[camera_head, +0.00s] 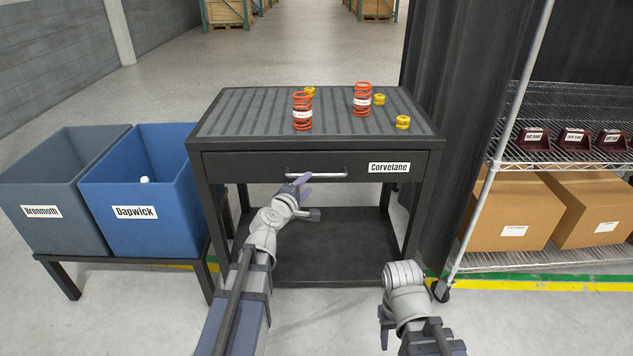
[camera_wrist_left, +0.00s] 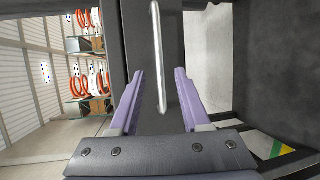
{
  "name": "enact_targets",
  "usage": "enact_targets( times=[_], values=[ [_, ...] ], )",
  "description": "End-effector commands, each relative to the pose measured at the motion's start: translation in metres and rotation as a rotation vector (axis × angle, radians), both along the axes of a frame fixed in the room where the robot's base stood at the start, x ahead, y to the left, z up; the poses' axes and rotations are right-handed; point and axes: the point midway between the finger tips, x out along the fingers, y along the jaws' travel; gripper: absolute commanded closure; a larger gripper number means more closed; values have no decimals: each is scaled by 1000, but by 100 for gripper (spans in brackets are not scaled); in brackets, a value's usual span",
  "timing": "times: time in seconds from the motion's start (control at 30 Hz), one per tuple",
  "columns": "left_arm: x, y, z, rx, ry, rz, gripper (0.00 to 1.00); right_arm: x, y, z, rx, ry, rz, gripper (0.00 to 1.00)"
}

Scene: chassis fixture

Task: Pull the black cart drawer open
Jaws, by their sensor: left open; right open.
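The black cart (camera_head: 225,205) stands in the middle with its drawer (camera_head: 250,166) shut, the front flush with the frame. The drawer front carries a silver bar handle (camera_head: 330,175) and a white "Corvelane" label (camera_head: 389,167). My left gripper (camera_head: 302,181) is open at the left part of the handle in the head view. In the left wrist view the handle (camera_wrist_left: 161,60) runs between the two purple fingers (camera_wrist_left: 158,80), not gripped; whether a finger touches it, I cannot tell.
Orange springs (camera_head: 302,112) and yellow parts (camera_head: 403,122) stand on the cart top. A grey bin (camera_head: 50,180) and blue bin (camera_head: 140,190) stand left. A wire shelf (camera_head: 560,165) with cardboard boxes (camera_head: 515,210) is right. The floor before the cart is clear besides my arms.

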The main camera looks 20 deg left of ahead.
Motion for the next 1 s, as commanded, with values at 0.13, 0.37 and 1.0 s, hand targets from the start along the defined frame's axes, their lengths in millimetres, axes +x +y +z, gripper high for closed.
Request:
enact_targets(
  times=[0.13, 0.37, 1.0],
  values=[
    [4, -1, 0, 2, 1, -2, 53, 0, 0, 0, 0, 0, 0, 50],
    [29, -4, -6, 3, 1, -6, 53, 0, 0, -5, -1, 0, 0, 50],
    [76, -11, -14, 4, 2, -5, 53, 0, -1, -13, -3, -1, 1, 50]
  ],
)
